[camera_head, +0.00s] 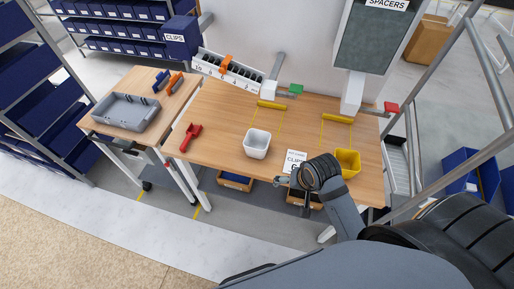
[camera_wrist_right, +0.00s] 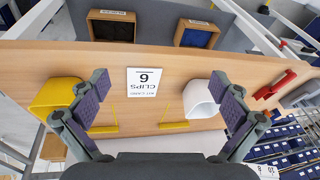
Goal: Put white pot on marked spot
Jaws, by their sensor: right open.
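The white pot (camera_head: 257,143) stands upright on the wooden table, at the front end of a yellow-lined outline (camera_head: 254,121). It also shows in the right wrist view (camera_wrist_right: 198,97), just beside my right-hand finger there. A second yellow-lined outline (camera_head: 322,132) lies to its right, with a yellow pot (camera_head: 347,162) at its front end. My right gripper (camera_head: 284,181) hovers near the table's front edge, right of and in front of the white pot. Its fingers (camera_wrist_right: 160,82) are spread apart with nothing between them. My left gripper is not in view.
A card reading "CLIPS 6" (camera_wrist_right: 142,82) lies between the two pots. A red scoop (camera_head: 190,136) lies left of the white pot. A side table holds a grey tray (camera_head: 126,112).

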